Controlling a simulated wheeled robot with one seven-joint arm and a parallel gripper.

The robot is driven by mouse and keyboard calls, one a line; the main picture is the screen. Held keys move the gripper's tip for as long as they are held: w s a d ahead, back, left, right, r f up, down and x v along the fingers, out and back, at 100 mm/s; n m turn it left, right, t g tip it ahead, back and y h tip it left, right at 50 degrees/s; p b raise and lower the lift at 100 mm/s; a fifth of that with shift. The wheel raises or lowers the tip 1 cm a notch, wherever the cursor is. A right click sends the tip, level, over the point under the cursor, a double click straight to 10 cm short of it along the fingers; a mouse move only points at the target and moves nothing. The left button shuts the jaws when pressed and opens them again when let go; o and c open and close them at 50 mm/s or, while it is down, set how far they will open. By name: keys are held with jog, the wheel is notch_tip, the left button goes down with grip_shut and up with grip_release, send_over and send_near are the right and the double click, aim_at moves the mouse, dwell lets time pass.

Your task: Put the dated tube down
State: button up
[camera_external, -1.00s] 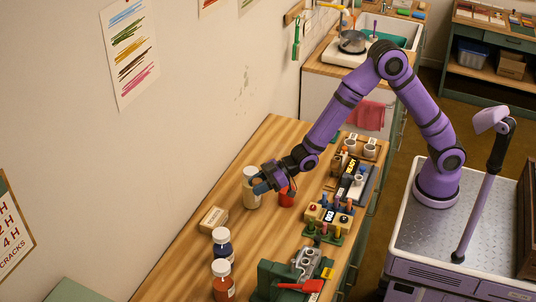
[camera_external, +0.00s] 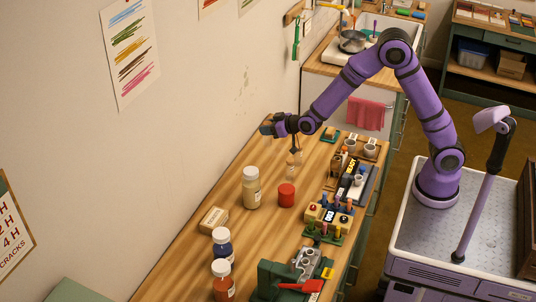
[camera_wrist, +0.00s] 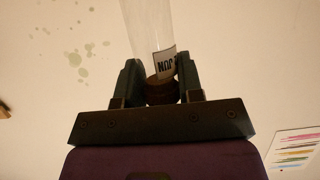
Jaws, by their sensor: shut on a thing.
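My gripper (camera_external: 294,147) points down over the far part of the wooden table (camera_external: 255,150). It is shut on the stoppered end of a clear glass tube (camera_external: 292,167), which hangs below it. In the wrist view the jaws (camera_wrist: 160,85) close around a dark brown stopper (camera_wrist: 160,92). The tube (camera_wrist: 146,28) runs away from the jaws, with a white label (camera_wrist: 164,62) whose dark lettering is upside down and partly covered. I cannot tell whether the tube's lower end touches the table.
A red cylinder (camera_external: 286,196) and a white-lidded cream jar (camera_external: 251,188) stand nearer than the tube. A small box (camera_external: 213,220), blue jar (camera_external: 222,244) and orange jar (camera_external: 223,283) line the wall side. Coloured pegs in a rack (camera_external: 328,236) and white cups (camera_external: 370,147) stand right.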

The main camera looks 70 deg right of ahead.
jog(key=s+d+m+g+h, duration=0.25)
jog(key=d+m+h, duration=0.2)
jog(key=d, duration=0.85)
jog(key=s+d+m+g+h, duration=0.1)
jog(key=s+d+m+h, duration=0.35)
jog(key=d, duration=0.95)
jog(key=shift+g, duration=0.25)
jog(key=shift+w+d+f, duration=0.1)
jog(key=shift+f, duration=5)
jog(key=shift+w+d+f, duration=0.1)
jog(key=shift+f, duration=4.95)
jog(key=shift+f, duration=0.15)
jog(key=o, duration=0.9)
